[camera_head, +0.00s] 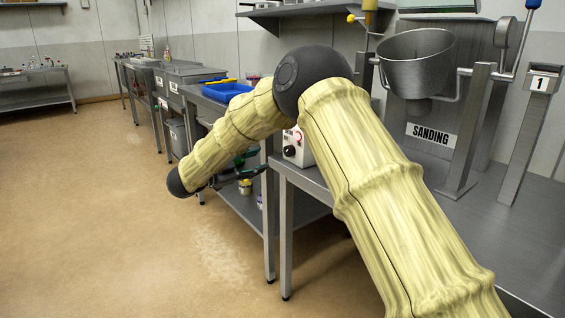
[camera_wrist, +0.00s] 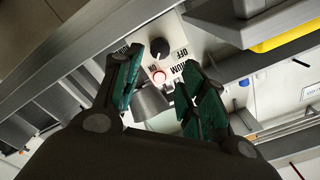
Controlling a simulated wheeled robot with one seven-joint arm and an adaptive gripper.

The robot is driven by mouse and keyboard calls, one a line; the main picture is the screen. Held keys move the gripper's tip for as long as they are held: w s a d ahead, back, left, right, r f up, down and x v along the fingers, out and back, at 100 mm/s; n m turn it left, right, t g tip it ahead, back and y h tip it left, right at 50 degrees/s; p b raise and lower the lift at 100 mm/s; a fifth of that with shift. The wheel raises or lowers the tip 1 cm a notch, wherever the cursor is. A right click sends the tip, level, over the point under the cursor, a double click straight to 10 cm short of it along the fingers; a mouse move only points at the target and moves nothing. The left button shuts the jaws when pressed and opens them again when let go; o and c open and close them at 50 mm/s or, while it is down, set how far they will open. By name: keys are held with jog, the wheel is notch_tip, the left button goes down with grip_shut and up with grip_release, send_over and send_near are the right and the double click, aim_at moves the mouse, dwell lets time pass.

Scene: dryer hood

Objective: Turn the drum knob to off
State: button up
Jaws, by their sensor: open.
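The drum knob is a round black knob (camera_wrist: 160,48) on a white control panel (camera_wrist: 196,38) in the wrist view. "OFF" lettering is printed to its right, and more lettering lies below it, partly covered by my fingers. Its pointer direction is too small to tell. My gripper (camera_wrist: 162,62) has two green-padded fingers spread apart, with the knob just beyond the gap; I see no contact. In the head view the white control box (camera_head: 305,155) and knob (camera_head: 290,151) show beyond my arm; my gripper (camera_head: 245,165) is partly hidden by it.
A metal bench (camera_head: 500,245) with a steel bowl (camera_head: 415,60) and a "SANDING" sign (camera_head: 431,134) stands on the right. A blue tray (camera_head: 226,91) lies on the bench behind. The floor at left is clear.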

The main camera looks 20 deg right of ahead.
aim_at(286, 152)
jog(key=b+x, duration=0.2)
jog(key=x, duration=0.8)
jog(key=shift+w+d+b, duration=0.1)
jog(key=shift+d+b, duration=0.2)
jog(key=shift+b, duration=0.05)
jog(key=c, duration=0.7)
